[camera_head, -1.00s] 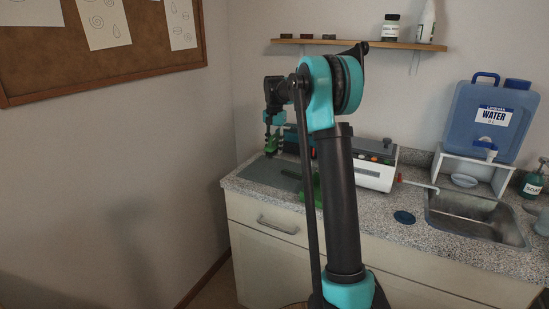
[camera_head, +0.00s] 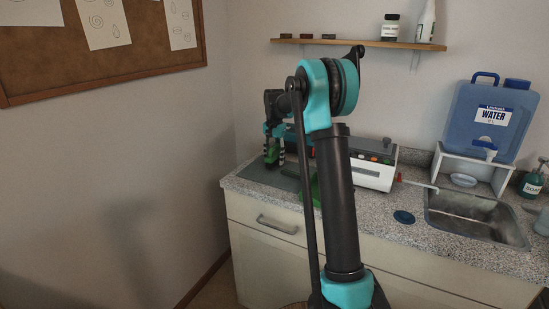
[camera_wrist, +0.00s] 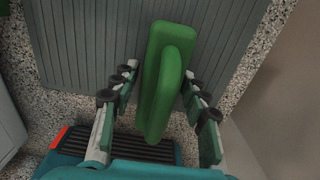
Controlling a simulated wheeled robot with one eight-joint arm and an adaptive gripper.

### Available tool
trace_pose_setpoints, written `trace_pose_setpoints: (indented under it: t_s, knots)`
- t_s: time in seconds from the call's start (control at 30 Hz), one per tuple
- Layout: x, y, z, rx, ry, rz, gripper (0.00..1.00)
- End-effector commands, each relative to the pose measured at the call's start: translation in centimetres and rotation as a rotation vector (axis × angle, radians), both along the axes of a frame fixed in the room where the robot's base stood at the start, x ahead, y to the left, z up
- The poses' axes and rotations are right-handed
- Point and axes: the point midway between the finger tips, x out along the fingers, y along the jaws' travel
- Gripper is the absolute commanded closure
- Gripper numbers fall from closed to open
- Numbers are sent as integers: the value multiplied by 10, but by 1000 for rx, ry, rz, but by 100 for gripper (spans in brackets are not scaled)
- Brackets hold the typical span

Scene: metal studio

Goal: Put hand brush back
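The green hand brush (camera_wrist: 166,70) stands out in the wrist view above a grey ribbed mat (camera_wrist: 85,50). My gripper (camera_wrist: 158,88) is open, with one finger on each side of the brush. A gap shows on the left, and the right finger is closer; I cannot tell whether it touches. In the head view my gripper (camera_head: 275,158) points down over the left end of the counter, with green between its fingers. The mat (camera_head: 262,172) lies below it there. The brush's underside is hidden.
Another green thing (camera_head: 316,190) lies on the speckled counter (camera_head: 385,212), partly behind my arm. A white device (camera_head: 372,173) stands right of it. A sink (camera_head: 475,217) and a blue water container (camera_head: 490,118) are further right. A wall is close on the left.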

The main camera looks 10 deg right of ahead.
Motion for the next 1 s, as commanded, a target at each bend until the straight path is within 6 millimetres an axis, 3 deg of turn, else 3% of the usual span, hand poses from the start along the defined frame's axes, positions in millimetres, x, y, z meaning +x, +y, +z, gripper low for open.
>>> trace_pose_setpoints:
  t_s: [0.33, 0.47, 1.0]
  knots:
    - [0, 0, 1, 0, 0, 0, 47]
    - [0, 0, 12, 0, 0, 0, 47]
    - [0, 0, 109, 0, 0, 0, 47]
